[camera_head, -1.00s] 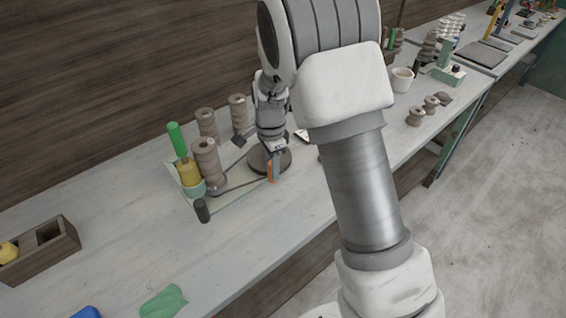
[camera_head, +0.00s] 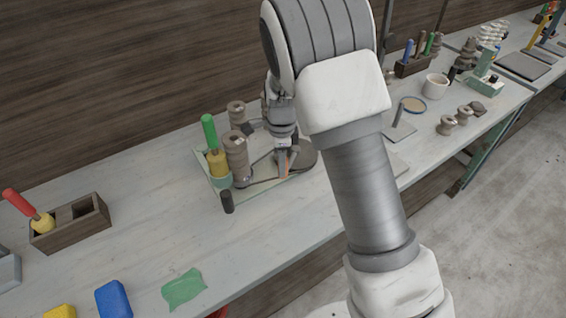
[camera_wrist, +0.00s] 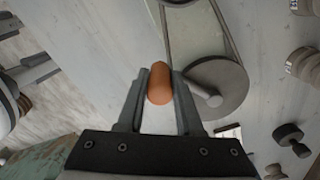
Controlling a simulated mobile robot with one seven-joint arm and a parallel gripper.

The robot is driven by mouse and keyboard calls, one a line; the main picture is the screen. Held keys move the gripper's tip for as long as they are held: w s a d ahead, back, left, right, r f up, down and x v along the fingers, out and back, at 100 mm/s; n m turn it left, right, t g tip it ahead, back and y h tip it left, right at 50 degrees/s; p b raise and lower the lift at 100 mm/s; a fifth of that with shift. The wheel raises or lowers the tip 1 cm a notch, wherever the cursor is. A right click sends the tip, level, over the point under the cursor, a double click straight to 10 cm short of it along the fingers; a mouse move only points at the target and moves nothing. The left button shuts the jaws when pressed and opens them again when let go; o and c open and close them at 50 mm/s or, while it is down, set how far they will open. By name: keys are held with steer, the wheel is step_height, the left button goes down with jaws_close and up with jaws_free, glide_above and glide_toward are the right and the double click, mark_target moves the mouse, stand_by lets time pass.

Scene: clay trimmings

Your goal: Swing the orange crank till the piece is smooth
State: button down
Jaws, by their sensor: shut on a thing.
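My gripper (camera_head: 284,170) is shut on the orange crank handle (camera_wrist: 160,83). In the wrist view the handle's rounded end sticks out between the two fingertips. The round grey crank wheel (camera_wrist: 222,84) lies beside it, and it also shows partly behind my gripper in the head view (camera_head: 305,155). A belt (camera_wrist: 228,32) runs from the wheel. In the head view, a ridged grey-brown clay piece (camera_head: 236,160) stands upright at the belt's left end, on the pale green base (camera_head: 216,189). Its surface still shows rings.
A green-handled tool (camera_head: 210,133) in a yellow holder stands close left of the clay piece. A dark upright peg (camera_head: 228,202) is in front. A wooden box (camera_head: 85,222), blue block (camera_head: 113,299) and green cloth (camera_head: 184,288) lie left.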

steer(key=shift+w+r, duration=0.1)
steer(key=c, duration=0.6)
jaws_free()
step_height(320, 180, up, 17)
steer(key=shift+r+p, duration=0.15)
steer(key=shift+p, duration=0.15)
